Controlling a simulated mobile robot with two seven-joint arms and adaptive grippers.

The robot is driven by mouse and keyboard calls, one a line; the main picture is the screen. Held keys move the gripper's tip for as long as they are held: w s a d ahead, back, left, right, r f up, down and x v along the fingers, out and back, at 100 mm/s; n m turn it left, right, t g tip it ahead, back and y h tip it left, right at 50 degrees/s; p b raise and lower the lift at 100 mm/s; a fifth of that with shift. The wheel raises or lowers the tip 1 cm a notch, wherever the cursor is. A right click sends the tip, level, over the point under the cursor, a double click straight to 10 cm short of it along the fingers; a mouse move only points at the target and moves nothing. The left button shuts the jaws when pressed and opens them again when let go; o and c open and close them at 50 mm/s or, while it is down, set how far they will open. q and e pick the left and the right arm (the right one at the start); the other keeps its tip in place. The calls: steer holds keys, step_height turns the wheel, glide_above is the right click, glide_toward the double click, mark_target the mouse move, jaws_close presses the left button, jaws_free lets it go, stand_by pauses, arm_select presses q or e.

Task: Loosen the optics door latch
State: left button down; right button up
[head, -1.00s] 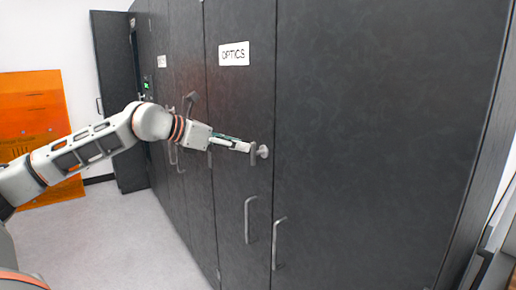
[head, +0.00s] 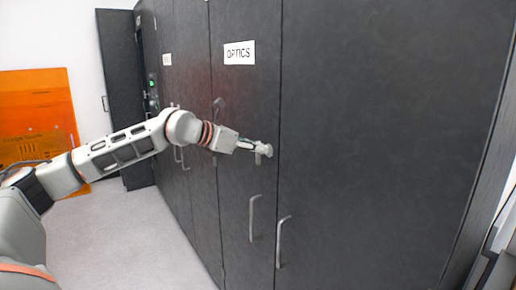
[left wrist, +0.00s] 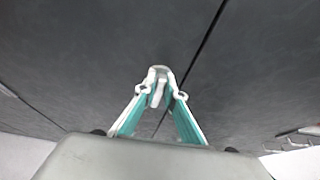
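The optics door (head: 243,95) is a tall dark panel with a white OPTICS label (head: 239,53), and it looks shut. Its small pale grey latch (head: 266,150) sits near the door's right edge, below the label. In the left wrist view the latch (left wrist: 158,95) shows as a round mount with a short, slightly tilted lever. My left gripper (head: 257,147) reaches it from the left. Its teal-and-white fingers (left wrist: 164,92) lean inward on both sides of the lever and look shut on it; the contact is small in view. My right gripper is out of view.
Long vertical handles (head: 253,218) and (head: 281,241) stand below the latch. Another dark latch (head: 218,104) is farther left. A cabinet door (head: 118,100) stands open at the far left, near an orange panel (head: 38,115). The grey floor (head: 130,225) is clear.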

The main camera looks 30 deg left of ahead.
arm_select(q)
steer(key=shift+a, duration=0.1)
steer(key=shift+w+a+f+n+h+p, duration=0.15)
steer(key=shift+a+f+n+h, duration=0.15)
steer(key=shift+n+h, duration=1.4)
steer(key=shift+w+a+f+n+h+p, duration=0.2)
steer(key=shift+n+h, duration=0.65)
steer(key=shift+n, duration=1.7)
steer(key=shift+w+a+f+n+h+p, duration=0.15)
steer(key=shift+a+f+n+h, duration=0.2)
steer(key=shift+n+h, duration=1.35)
steer(key=shift+s+f+n+y, duration=0.1)
steer(key=shift+n+y, duration=0.35)
steer(key=shift+n, duration=0.2)
steer(key=c, duration=2.1)
jaws_free()
steer(key=shift+d, duration=0.1)
steer(key=shift+c, duration=0.2)
